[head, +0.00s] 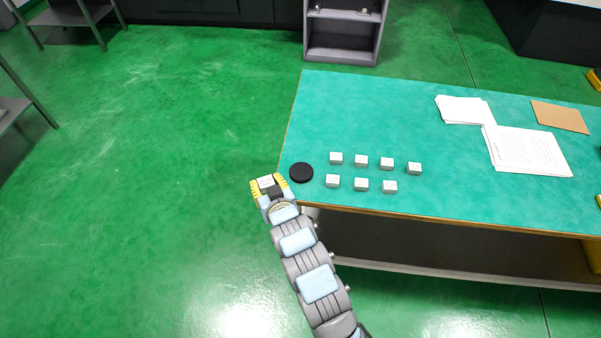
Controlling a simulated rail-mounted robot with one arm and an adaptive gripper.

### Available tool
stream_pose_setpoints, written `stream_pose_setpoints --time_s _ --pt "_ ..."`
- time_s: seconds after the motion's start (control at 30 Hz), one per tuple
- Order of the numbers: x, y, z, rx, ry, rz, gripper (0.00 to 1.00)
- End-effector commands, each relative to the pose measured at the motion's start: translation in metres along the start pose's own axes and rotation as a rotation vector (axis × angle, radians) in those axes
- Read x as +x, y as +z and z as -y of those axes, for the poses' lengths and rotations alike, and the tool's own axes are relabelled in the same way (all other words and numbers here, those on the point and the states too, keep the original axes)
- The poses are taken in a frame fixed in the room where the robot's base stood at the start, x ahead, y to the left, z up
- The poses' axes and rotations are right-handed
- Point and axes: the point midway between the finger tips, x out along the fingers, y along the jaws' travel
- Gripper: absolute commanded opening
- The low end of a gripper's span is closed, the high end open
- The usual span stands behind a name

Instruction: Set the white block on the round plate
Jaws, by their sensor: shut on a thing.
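My gripper (267,183) is shut on a white block (266,181) between its yellow fingers. It is to the left of the table's left edge, over the green floor in the picture. A round black plate (301,172) lies on the green table top near its front left corner, just right of my gripper and apart from it. Nothing is seen on the plate. Several more white blocks, such as one in the back row (336,158), stand in two rows on the table to the right of the plate.
The green table (400,100) has paper stacks (527,150) and a brown sheet (560,117) at its right. A grey shelf unit (342,40) stands behind it. The table's back left area is clear, and the floor at left is open.

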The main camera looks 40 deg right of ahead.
Motion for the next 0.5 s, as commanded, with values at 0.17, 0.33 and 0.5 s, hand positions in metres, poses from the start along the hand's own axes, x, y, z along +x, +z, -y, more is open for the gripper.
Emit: stream_pose_setpoints --time_s 0.17,0.33,0.5 --pt "-0.013 0.004 -0.067 0.026 0.080 0.003 0.02" --pt "-0.025 0.007 -0.102 0.041 0.121 0.010 0.02" --pt "-0.027 0.009 -0.116 0.046 0.137 0.014 0.02"
